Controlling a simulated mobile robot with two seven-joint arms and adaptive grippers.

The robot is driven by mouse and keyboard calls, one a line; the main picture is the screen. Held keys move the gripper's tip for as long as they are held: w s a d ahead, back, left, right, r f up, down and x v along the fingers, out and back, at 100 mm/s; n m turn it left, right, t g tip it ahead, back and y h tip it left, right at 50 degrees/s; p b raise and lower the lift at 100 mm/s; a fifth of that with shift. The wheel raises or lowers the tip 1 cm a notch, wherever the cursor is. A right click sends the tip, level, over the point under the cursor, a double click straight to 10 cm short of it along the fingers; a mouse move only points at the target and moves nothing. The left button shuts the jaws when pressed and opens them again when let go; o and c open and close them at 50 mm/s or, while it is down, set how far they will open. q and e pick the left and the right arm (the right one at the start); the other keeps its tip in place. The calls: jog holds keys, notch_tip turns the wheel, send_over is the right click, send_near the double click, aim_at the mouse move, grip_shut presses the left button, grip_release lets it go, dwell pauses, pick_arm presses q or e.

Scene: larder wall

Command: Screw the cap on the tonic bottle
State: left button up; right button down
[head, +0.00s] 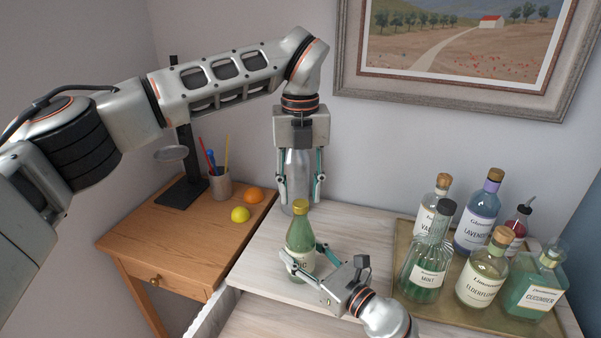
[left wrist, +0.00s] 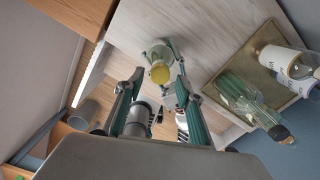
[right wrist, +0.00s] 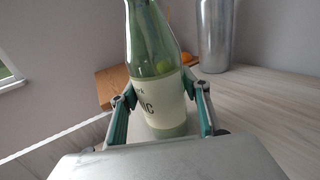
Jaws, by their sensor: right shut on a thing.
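The green tonic bottle (head: 300,238) stands upright on the pale wooden top, its white label partly covered by my right gripper. A yellow cap (head: 300,205) sits on its mouth; I cannot tell how tight it is. My right gripper (head: 303,268) is shut around the bottle at the label; the right wrist view shows the bottle (right wrist: 155,60) between its fingers (right wrist: 160,95). My left gripper (head: 301,182) points down above and behind the bottle, fingers apart and empty. In the left wrist view the cap (left wrist: 160,74) shows near the open fingertips (left wrist: 158,80).
A silver cylinder (head: 297,165) stands behind the bottle, in line with my left fingers. A tray (head: 392,290) of several labelled bottles is at right. A lower wooden desk (head: 150,235) at left holds a lemon (head: 240,214), an orange (head: 255,195) and a pencil cup (head: 220,187).

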pick_arm(q)
jog(key=shift+f, duration=1.15)
grip_shut()
jog(key=shift+o, duration=0.7)
grip_release()
jog(key=shift+r, duration=0.1)
notch_tip(320, 180, up, 12)
